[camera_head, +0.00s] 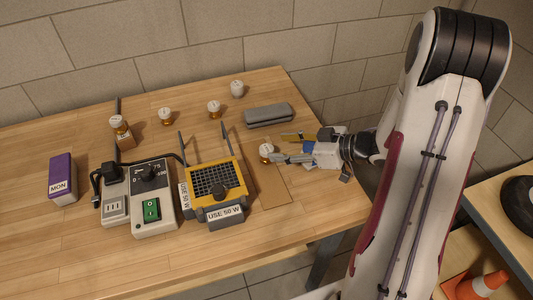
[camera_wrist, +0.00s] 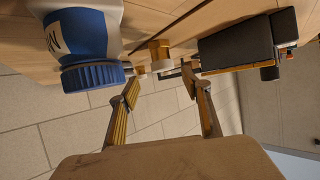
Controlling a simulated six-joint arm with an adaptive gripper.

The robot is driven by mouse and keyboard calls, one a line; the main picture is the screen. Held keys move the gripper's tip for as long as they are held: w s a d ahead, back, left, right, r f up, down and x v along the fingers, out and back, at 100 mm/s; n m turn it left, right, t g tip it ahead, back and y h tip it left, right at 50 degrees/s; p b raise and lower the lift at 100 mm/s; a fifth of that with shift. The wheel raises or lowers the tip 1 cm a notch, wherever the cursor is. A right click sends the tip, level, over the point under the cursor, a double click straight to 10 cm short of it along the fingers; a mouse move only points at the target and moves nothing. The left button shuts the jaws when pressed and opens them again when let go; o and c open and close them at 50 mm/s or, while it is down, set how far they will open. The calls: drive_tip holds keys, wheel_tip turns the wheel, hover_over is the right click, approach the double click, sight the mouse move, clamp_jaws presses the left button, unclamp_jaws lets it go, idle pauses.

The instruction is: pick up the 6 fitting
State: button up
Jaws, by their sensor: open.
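Several small brass fittings with white tops stand on the wooden table; I cannot read their numbers. One fitting (camera_head: 266,152) stands close in front of my gripper (camera_head: 283,147), by the fingertips. Other fittings stand further back: one (camera_head: 214,109), one (camera_head: 166,116) and one on a wooden block (camera_head: 119,122). My gripper is open and reaches in from the right, low over the table. In the wrist view the open fingers (camera_wrist: 162,78) point toward a brass fitting (camera_wrist: 160,52), seen between and beyond the tips. I cannot tell whether they touch it.
A blue-and-white container (camera_wrist: 88,40) is at the left of the wrist view. A grey case (camera_head: 268,116) lies behind my gripper. A yellow-framed load box (camera_head: 218,185), a grey switch box (camera_head: 153,200) and a purple box (camera_head: 62,178) stand left. A white-topped piece (camera_head: 237,89) stands behind.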

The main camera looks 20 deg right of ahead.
sight(268, 149)
drive_tip(key=shift+w+a+f, duration=0.15)
drive_tip(key=shift+w, duration=0.05)
drive_tip(key=shift+a, duration=0.1)
drive_tip(key=shift+s+x, duration=0.2)
drive_tip(key=shift+x, duration=2.35)
drive_tip(key=shift+a, duration=0.2)
drive_tip(key=c, duration=1.3)
